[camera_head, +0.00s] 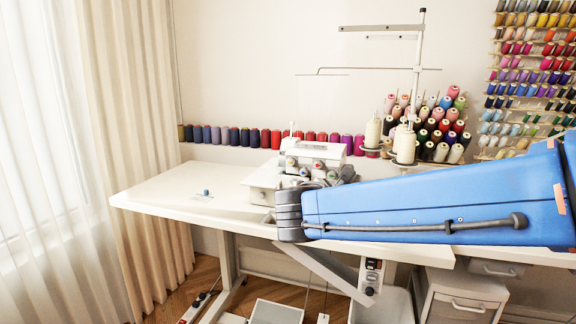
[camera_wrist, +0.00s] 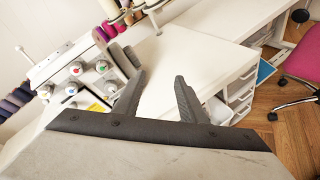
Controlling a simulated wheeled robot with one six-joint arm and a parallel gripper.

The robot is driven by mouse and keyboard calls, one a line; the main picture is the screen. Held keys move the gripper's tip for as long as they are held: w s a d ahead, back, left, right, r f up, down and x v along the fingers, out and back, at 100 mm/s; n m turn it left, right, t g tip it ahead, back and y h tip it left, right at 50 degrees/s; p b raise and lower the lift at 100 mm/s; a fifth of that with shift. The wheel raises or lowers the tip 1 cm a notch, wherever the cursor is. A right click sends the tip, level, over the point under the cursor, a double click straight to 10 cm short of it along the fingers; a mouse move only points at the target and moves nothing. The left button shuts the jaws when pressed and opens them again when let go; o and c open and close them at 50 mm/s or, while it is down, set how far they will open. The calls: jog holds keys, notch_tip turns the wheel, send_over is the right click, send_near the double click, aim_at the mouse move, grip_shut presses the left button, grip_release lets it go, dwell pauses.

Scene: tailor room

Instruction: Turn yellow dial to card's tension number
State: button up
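The white sewing machine (camera_head: 313,152) stands on the white table, with several round dials on its front. In the wrist view the machine (camera_wrist: 62,62) is at the left, and its white dials (camera_wrist: 102,66) carry small coloured marks. A yellow patch (camera_wrist: 96,107) shows low on its front; I cannot tell which dial is the yellow one. My gripper (camera_wrist: 159,76) is open and empty, its dark fingers apart, to the right of the dials.
Thread cones (camera_head: 373,132) stand behind the machine at right. A row of spools (camera_head: 254,138) runs along the wall. In the wrist view, a pink chair (camera_wrist: 300,62) and white drawers (camera_wrist: 240,95) are at right.

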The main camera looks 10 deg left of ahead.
jog(key=s+a+r+n+t+y, duration=0.1)
jog(key=a+r+n+t+y, duration=0.2)
jog(key=a, duration=0.8)
jog(key=a+r+n+t+y, duration=0.15)
jog(key=a+n, duration=0.25)
jog(key=a, duration=0.6)
send_near(290, 162)
jog(key=shift+t+h, duration=0.25)
jog(key=shift+h, duration=0.2)
jog(key=w, duration=0.8)
jog(key=shift+d+f, duration=0.3)
grip_shut()
